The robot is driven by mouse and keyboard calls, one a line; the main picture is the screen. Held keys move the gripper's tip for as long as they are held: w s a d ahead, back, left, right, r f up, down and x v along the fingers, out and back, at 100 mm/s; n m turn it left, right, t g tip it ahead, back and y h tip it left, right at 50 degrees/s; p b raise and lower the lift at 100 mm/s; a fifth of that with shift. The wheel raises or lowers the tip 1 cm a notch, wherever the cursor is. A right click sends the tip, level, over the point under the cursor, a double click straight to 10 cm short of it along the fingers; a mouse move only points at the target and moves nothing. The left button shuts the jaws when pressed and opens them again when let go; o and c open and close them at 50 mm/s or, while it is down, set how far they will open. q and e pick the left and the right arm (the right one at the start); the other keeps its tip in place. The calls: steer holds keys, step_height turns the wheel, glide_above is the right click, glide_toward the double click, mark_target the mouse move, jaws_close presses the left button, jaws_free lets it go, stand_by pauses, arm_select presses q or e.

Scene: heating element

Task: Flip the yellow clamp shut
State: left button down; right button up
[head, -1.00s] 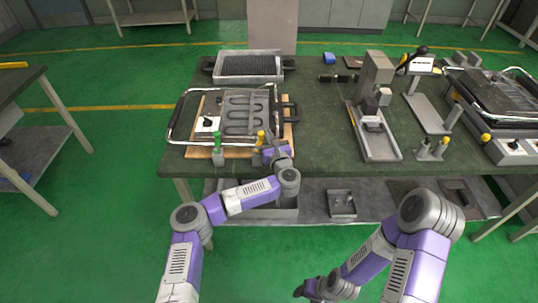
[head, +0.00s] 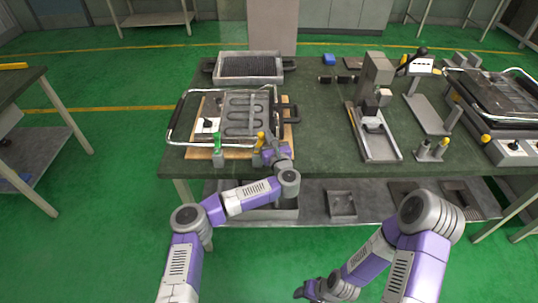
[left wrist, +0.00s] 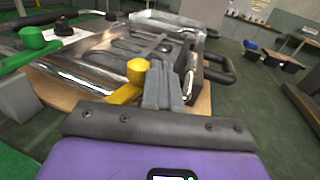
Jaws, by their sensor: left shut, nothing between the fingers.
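The yellow clamp (head: 261,138) stands at the front edge of the wooden board, right of the green clamp (head: 217,146). In the left wrist view the yellow clamp's knob (left wrist: 138,71) stands up, with a yellow arm (left wrist: 125,94) slanting down to the left below it. My left gripper (head: 268,142) is shut and empty, right beside the yellow clamp. In the left wrist view its closed fingers (left wrist: 166,84) are just right of the knob; I cannot tell whether they touch it. My right gripper (head: 308,292) hangs low in front of the table; its fingers are too small to judge.
The tray with the heating element (head: 246,115) lies behind the clamps, with a metal handle loop at its left. A press-like fixture (head: 376,140) stands to the right, and another grill unit (head: 510,145) at the far right. Dark tabletop (head: 325,135) between is clear.

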stand_by(0.4)
arm_select(q)
steer(key=shift+s+d, duration=0.15)
steer(key=shift+d, duration=0.15)
steer(key=s+d, duration=0.7)
steer(key=d, duration=0.4)
steer(key=shift+d+p, duration=0.15)
steer(key=shift+p, duration=0.2)
